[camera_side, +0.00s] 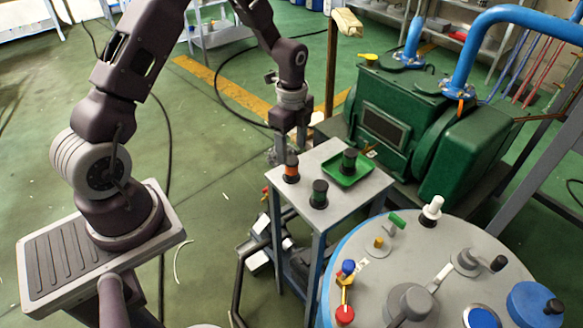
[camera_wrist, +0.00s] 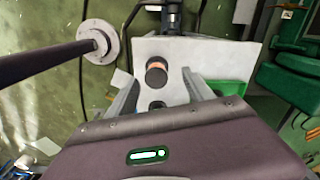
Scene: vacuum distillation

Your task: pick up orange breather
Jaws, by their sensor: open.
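The orange breather (camera_side: 291,168), a short black cylinder with an orange band, stands upright on the small grey table (camera_side: 330,168) near its left corner. In the wrist view the orange breather (camera_wrist: 157,73) shows in the gap between my fingers. My gripper (camera_side: 285,150) is open, pointing down over that corner, close to the breather. In the wrist view my gripper (camera_wrist: 162,78) has its two fingers spread, one to each side of the breather. I cannot tell whether either finger touches it.
A green breather (camera_side: 319,194) stands on the table's front part. Another dark green one (camera_side: 349,161) stands in a green tray (camera_side: 358,178) at the right. A grey-topped vessel (camera_side: 365,270) with valves is at front right, and a green pump (camera_side: 385,125) is behind.

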